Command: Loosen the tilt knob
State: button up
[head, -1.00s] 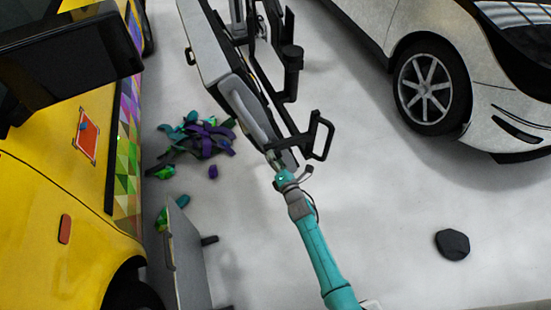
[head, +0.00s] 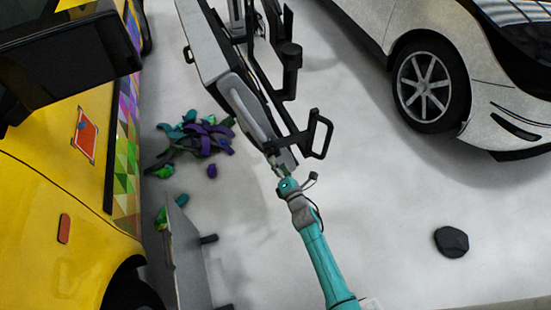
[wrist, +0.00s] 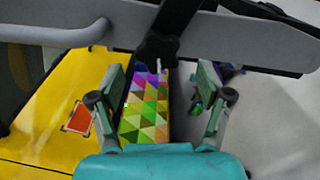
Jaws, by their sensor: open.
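The black tilt knob (wrist: 157,51) appears in the upper middle of the wrist view, below a grey bar of the machine. My gripper (wrist: 158,84) is open and empty. Its two fingers stand left and right of the knob's line, with the knob beyond the tips and apparently not between them. In the head view my gripper (head: 277,166) is at the lower end of the grey and black machine (head: 225,85). The knob cannot be made out there.
A yellow vehicle (head: 50,190) with a triangle-patterned strip stands left. A white car (head: 500,90) stands right. Scraps of coloured vinyl (head: 195,138) lie on the floor, with an upright grey panel (head: 188,255) nearby. A dark lump (head: 452,242) lies right. Floor between is clear.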

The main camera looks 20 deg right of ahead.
jog(key=s, duration=0.8)
jog(key=shift+s+d, duration=0.25)
jog(key=shift+d, duration=0.05)
jog(key=s+r+m+g+h, duration=0.15)
jog(key=s+m, duration=0.45)
jog(key=s, duration=0.7)
jog(key=s+r+m+y, duration=0.1)
jog(key=s+r+m, duration=0.2)
jog(key=s+m, duration=0.65)
jog(key=s+r+m+g, duration=0.1)
jog(key=s+r+m, duration=0.8)
jog(key=s+r, duration=0.7)
jog(key=shift+s+a+g+h, duration=0.3)
jog(key=shift+s+g+h, duration=0.05)
jog(key=shift+s, duration=0.65)
